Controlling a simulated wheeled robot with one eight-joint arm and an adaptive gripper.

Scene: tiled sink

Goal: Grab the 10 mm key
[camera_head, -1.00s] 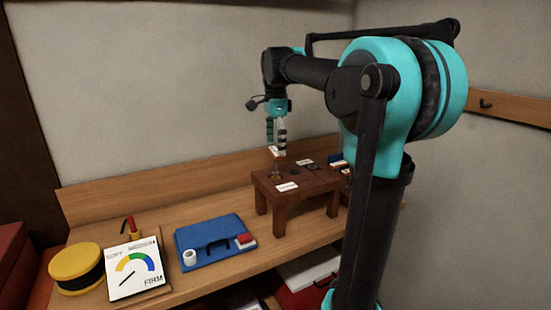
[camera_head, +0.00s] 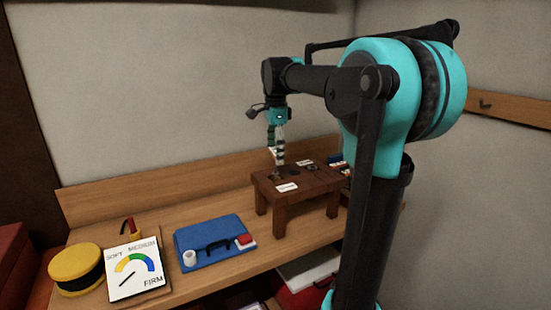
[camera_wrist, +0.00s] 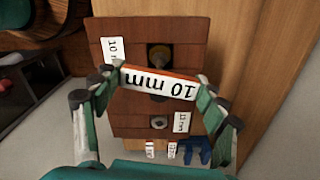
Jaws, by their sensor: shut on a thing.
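The 10 mm key's white head with a red-orange edge (camera_wrist: 160,84), marked "10 mm", lies across the wrist view, upside down. My gripper (camera_wrist: 160,86) is shut on this head, one finger at each end; it also shows over the left part of the stand in the head view (camera_head: 276,158). The brown wooden stand (camera_head: 288,210) is right below; its top also fills the middle of the wrist view (camera_wrist: 195,32). The key's lower part is mostly hidden, so I cannot tell whether it still sits in the stand.
A "10 mm" label (camera_wrist: 112,50) and a "13 mm" label (camera_wrist: 182,122) lie on the stand. Left of it are a blue tray (camera_head: 205,232), a dial card (camera_head: 137,270) and a yellow-black round thing (camera_head: 76,270). The wall is close behind.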

